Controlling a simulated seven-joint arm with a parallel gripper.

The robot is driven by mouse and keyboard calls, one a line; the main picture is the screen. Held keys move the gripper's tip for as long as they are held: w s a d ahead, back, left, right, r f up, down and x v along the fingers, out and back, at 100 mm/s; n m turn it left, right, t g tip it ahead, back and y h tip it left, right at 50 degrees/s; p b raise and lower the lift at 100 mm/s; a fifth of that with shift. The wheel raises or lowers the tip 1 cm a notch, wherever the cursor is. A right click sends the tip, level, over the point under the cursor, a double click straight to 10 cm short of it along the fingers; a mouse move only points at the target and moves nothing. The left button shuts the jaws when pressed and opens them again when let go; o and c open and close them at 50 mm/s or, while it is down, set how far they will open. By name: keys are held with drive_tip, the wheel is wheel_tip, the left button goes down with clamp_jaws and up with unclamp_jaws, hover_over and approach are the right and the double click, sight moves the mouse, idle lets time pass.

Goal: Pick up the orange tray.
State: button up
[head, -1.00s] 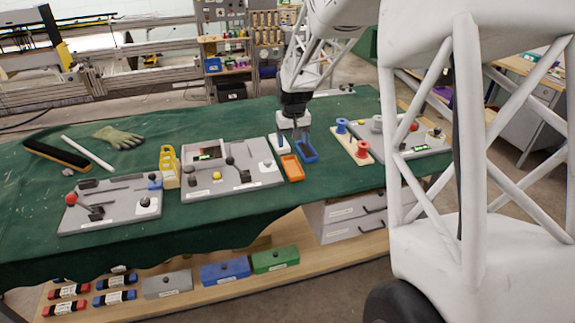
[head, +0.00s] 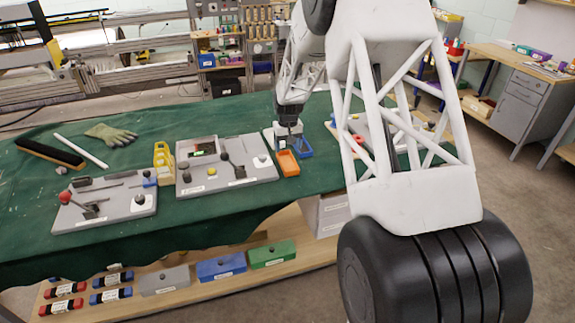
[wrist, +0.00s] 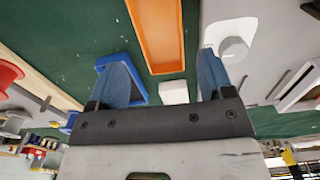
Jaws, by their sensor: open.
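The orange tray (head: 288,163) lies on the green-covered table, near its front edge. In the wrist view the orange tray (wrist: 158,32) is at the top centre, its near end just beyond and between my fingers. My gripper (head: 289,138) points down just behind the orange tray. In the wrist view my gripper (wrist: 163,65) has its blue-grey fingers wide apart with nothing held. A blue tray (wrist: 140,88) lies by the left finger, partly hidden by it; it also shows in the head view (head: 304,151).
A small white block (wrist: 173,92) sits between my fingers, close to the palm. A grey fixture board (head: 235,175) stands left of the trays, with a yellow holder (head: 163,163) beside it. My arm hides much of the table's right side.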

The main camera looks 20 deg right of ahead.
sight(288, 166)
drive_tip(key=shift+f, duration=1.25)
drive_tip(key=shift+f, duration=0.1)
drive_tip(key=shift+f, duration=2.55)
drive_tip(key=shift+c, duration=0.3)
drive_tip(key=c, duration=0.6)
drive_tip(key=shift+w+r, duration=0.1)
drive_tip(key=shift+r, duration=0.05)
drive_tip(key=shift+c, duration=0.2)
